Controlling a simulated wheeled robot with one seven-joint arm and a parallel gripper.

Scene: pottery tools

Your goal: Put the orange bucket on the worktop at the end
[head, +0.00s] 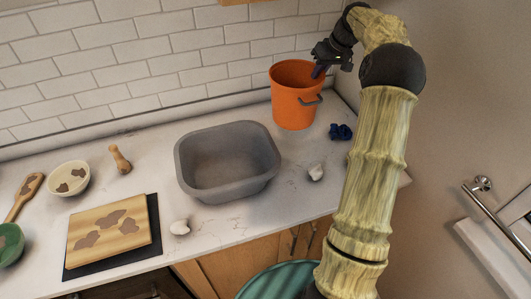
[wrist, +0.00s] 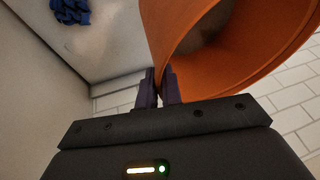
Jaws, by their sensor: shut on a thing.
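The orange bucket (head: 294,104) stands upright at the back right of the worktop (head: 150,218), close to the tiled wall, with a grey handle on its front right side. My gripper (head: 318,70) is at the bucket's right rim, reaching in from above right. In the wrist view the two dark fingers (wrist: 159,88) are shut on the rim of the bucket (wrist: 215,55). The bucket appears to rest on the worktop; its far base is hidden.
A grey basin (head: 228,165) stands left of the bucket. A dark blue crumpled thing (head: 341,132) and a white lump (head: 316,172) lie in front of it. A wooden board (head: 108,232), a cream bowl (head: 69,178) and a wooden tool (head: 120,159) are farther left. A wall is close on the right.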

